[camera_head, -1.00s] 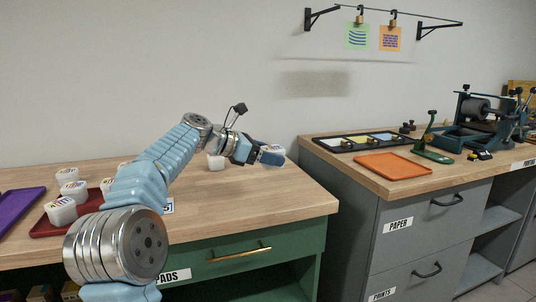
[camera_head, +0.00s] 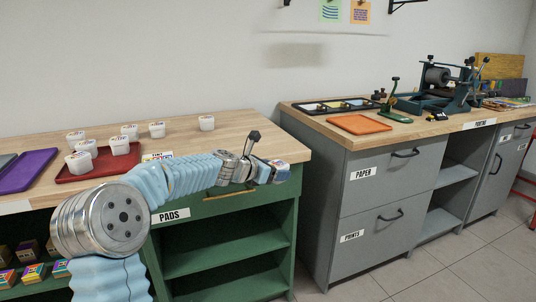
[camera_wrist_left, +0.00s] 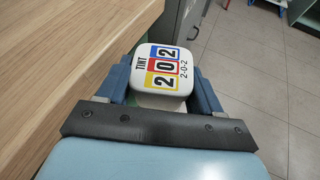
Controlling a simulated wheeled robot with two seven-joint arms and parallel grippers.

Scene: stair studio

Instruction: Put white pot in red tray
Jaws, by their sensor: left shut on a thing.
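My left gripper (camera_head: 268,171) is shut on a white pot (camera_wrist_left: 165,68), whose lid reads "TINT 202" over yellow, red and blue blocks. In the head view this held pot (camera_head: 280,170) shows only in small part, at the front right edge of the wooden counter. White pots (camera_head: 78,163) stand on the tray. Several more, such as a lone white pot (camera_head: 207,123), stand on the wood behind it. My right gripper is not in view.
A purple tray (camera_head: 28,171) lies left of the red tray. The wooden counter (camera_head: 240,135) is clear at its right end. A gap separates it from a grey cabinet (camera_head: 380,185) bearing an orange tray (camera_head: 359,124), a black tray of colours and a press.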

